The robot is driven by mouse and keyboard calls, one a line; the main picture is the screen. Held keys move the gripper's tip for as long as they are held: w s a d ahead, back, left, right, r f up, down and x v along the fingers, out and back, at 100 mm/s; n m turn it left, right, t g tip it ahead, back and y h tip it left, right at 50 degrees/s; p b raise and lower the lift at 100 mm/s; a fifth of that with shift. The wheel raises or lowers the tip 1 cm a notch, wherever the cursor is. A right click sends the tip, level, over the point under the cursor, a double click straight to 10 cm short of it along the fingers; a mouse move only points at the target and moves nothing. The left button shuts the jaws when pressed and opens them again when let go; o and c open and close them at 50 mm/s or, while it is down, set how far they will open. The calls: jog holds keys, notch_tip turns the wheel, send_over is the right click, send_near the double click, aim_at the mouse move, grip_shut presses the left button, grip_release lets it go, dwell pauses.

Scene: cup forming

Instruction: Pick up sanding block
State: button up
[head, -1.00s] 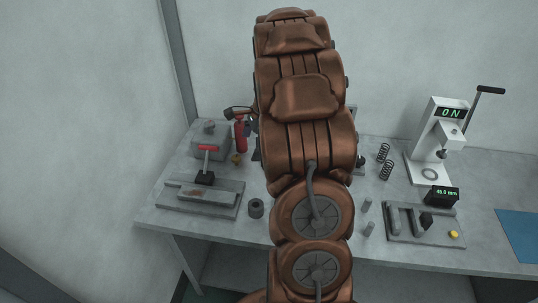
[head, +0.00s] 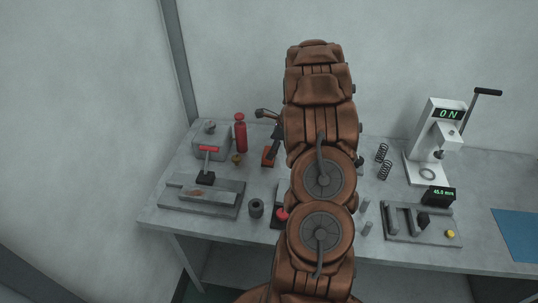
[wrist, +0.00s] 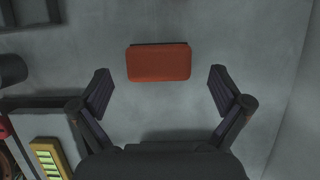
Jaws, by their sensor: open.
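The sanding block appears to be the orange-red rectangular block (wrist: 158,62) in the wrist view, lying flat on the grey worktop. My gripper (wrist: 160,84) is open and empty. Its two dark fingers stand apart, one to each side of the block's near edge, with clear gaps. They do not appear to touch it. In the head view my arm hides most of the gripper.
A red cylinder (head: 240,136) and a grey fixture with a red handle (head: 208,149) stand left of my arm. A dark ring (head: 256,208) lies nearer. To the right are coil springs (head: 383,160), a white press (head: 433,150) and a gauge tray (head: 405,232).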

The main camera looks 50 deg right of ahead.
jog(key=p+x, duration=0.1)
jog(key=x, duration=0.3)
jog(key=shift+s, duration=0.1)
jog(key=c, duration=1.1)
notch_tip(320, 180, up, 10)
jog(key=shift+b, duration=1.25)
